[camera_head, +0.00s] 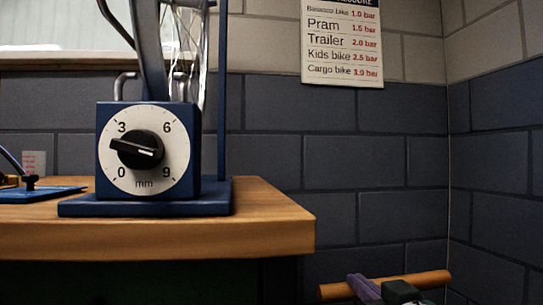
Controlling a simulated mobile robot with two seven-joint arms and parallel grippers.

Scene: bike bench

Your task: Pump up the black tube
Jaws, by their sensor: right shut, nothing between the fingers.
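A wooden bar like a pump handle (431,280) lies across the bottom right, beyond the bench's right end; whatever is below it is out of the picture. My right gripper (382,291), with purple and dark parts, is at the middle of this bar and overlaps it in the picture. It is shut with nothing between its fingers; whether it touches the bar I cannot tell. I cannot make out the black tube. My left gripper is not in view.
A blue stand (219,190) with a mm dial (172,173) and part of a spoked wheel (148,50) is on the wooden bench (270,228). A blue plate (40,193) is at left. A pressure chart (342,42) hangs on the wall.

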